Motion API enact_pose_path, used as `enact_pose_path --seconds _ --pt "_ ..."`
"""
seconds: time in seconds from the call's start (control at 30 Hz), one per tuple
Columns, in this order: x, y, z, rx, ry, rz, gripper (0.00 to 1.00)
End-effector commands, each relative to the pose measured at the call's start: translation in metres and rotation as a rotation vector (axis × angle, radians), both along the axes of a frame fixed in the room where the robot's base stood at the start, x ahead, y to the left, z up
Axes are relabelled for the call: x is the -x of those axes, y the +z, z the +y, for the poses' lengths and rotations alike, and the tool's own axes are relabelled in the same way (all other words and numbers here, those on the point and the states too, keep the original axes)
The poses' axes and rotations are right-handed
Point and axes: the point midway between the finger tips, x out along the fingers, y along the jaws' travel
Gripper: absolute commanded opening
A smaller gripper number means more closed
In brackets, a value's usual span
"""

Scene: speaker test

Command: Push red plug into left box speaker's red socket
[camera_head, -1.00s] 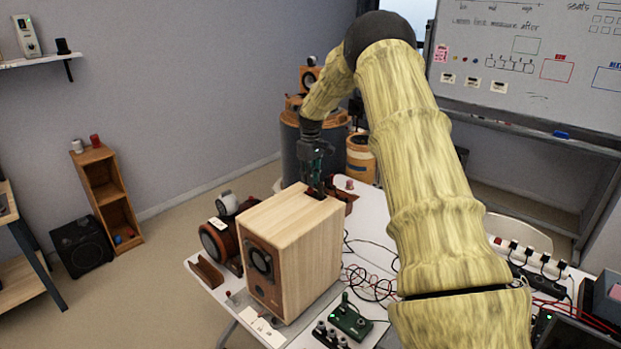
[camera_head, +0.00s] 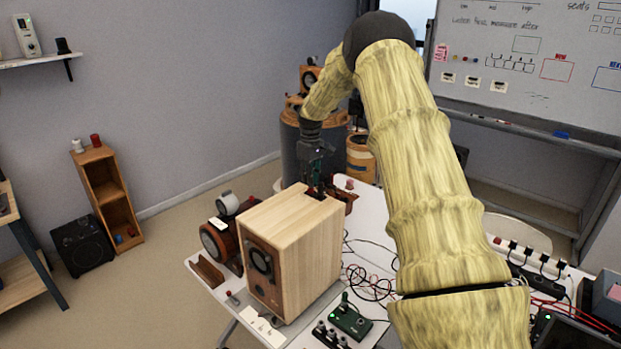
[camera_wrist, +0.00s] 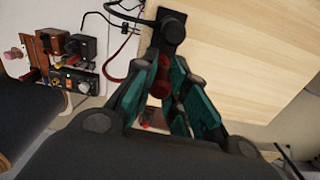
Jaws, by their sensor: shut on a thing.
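The pale wooden box speaker (camera_head: 312,240) stands on the white table, its front with a round driver facing my body camera. My gripper (camera_head: 316,188) points down at the speaker's far top edge. In the wrist view the teal fingers of my gripper (camera_wrist: 163,72) are shut on the red plug (camera_wrist: 162,80), close to the speaker's wooden surface (camera_wrist: 245,60). A black plug or connector (camera_wrist: 171,28) with a cable sits just beyond the fingertips. The red socket is hidden or cannot be made out, so I cannot tell whether the plug touches it.
An orange-and-dark round device (camera_head: 218,240) stands left of the speaker. Loose red and black cables (camera_head: 368,283) and a green pedal box (camera_head: 351,321) lie to its right and front. A small module with knobs (camera_wrist: 75,80) shows left in the wrist view.

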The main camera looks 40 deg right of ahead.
Motion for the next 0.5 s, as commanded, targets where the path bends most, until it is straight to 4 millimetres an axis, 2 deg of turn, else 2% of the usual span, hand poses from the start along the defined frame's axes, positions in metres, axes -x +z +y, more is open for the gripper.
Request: enact_pose_path --seconds 0.5 --pt "0.0001 -0.0045 0.0 0.0 0.0 0.0 0.0"
